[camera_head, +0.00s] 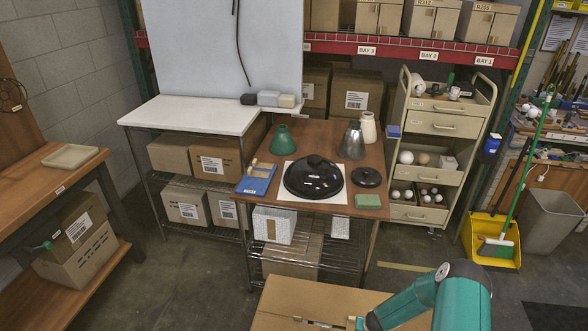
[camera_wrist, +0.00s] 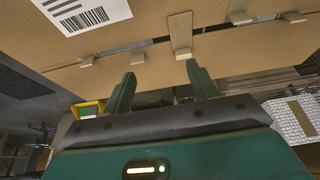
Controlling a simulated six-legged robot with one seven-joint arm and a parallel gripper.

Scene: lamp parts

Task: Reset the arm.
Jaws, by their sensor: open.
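My gripper (camera_wrist: 161,85) shows in the wrist view with its two green fingers apart and nothing between them. A cardboard box face with a barcode label (camera_wrist: 82,12) and small tan tabs fills the view beyond the fingers; I cannot tell whether any finger touches it. In the head view my teal arm (camera_head: 430,298) reaches in at the bottom right, over a cardboard box (camera_head: 320,300). The gripper itself is not clearly seen there.
A brown table (camera_head: 317,133) holds a black lamp shade (camera_head: 314,177), a green shade (camera_head: 283,139), a grey shade (camera_head: 352,141) and a blue tray (camera_head: 257,179). A cream drawer cart (camera_head: 436,128) stands to its right. Grey floor is clear at left centre.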

